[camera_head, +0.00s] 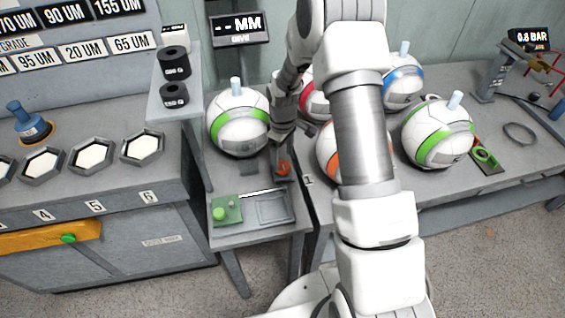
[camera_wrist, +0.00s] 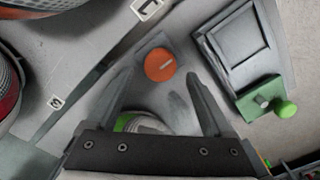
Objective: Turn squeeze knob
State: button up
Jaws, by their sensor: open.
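The squeeze knob is an orange-red round knob (camera_wrist: 160,65) with a pale slot mark, mounted on a small grey base. In the wrist view it lies between and slightly beyond the fingertips of my gripper (camera_wrist: 159,76). The gripper is open, with one finger on each side of the knob; I cannot tell how high the tips are above it. The knob also shows in the head view (camera_head: 284,168), just below my gripper's end, next to a white ball with green bands (camera_head: 238,122).
A small tray (camera_head: 274,208) and a green block with a green button (camera_head: 227,210) sit in front of the knob. Several balls stand behind and to the right, partly hidden by my arm. A display reading "-- MM" (camera_head: 238,28) stands behind.

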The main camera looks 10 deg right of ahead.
aim_at(283, 164)
jog(key=shift+f, duration=1.55)
jog(key=shift+c, duration=0.2)
grip_shut()
jog(key=shift+m, duration=0.4)
jog(key=m+b, duration=0.2)
jog(key=m, duration=0.3)
jog(key=shift+m, duration=0.3)
jog(key=m+b, duration=0.1)
jog(key=m, duration=0.2)
jog(key=shift+m, duration=2.1)
